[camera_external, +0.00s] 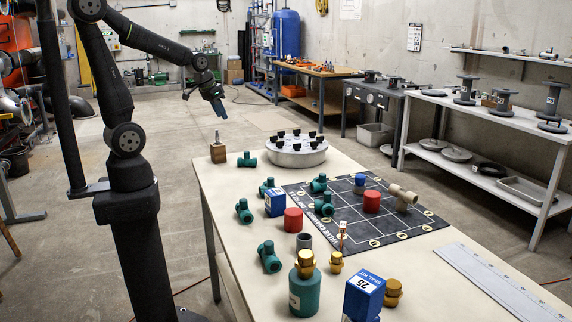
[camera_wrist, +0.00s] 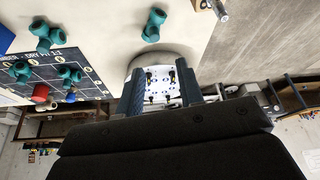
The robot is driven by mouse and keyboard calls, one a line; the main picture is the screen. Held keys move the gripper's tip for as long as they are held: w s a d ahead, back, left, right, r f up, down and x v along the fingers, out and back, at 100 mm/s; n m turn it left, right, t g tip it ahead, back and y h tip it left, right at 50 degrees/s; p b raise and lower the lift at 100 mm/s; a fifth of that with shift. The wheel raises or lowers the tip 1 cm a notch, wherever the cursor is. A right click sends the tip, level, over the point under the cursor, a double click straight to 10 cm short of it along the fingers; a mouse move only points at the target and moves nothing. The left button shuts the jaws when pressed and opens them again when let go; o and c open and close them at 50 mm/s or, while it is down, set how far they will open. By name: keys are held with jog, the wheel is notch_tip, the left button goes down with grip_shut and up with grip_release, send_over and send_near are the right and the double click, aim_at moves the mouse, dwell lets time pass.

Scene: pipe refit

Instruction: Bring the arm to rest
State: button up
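My arm stands at the left, and my gripper (camera_external: 220,110) hangs in the air off the table's far left edge, above the floor. In the wrist view my gripper (camera_wrist: 160,88) has its two dark blue fingers apart with nothing held between them. Past the fingers shows the round white plate with black knobs (camera_wrist: 163,78). The same round plate (camera_external: 296,157) sits on the table's far end, clear of the gripper.
The table (camera_external: 235,205) bears green pipe fittings (camera_external: 269,257), a dark mat (camera_external: 385,232) with several parts, blue boxes (camera_external: 363,296), red cylinders (camera_external: 293,220) and a long metal ruler (camera_external: 490,280). A small wooden block with a pin (camera_external: 218,153) stands at the far left corner. Air around the gripper is free.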

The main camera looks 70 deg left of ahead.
jog(key=w+d+m+h, duration=0.1)
jog(key=w+d+m, duration=0.1)
jog(key=w+d, duration=0.4)
jog(key=w+d+m+h, duration=0.1)
jog(key=w+d, duration=0.5)
jog(key=d, duration=0.7)
jog(key=w+d+m, duration=0.4)
jog(key=w+d, duration=0.1)
jog(key=d, duration=0.5)
jog(key=shift+w+f+h, duration=0.4)
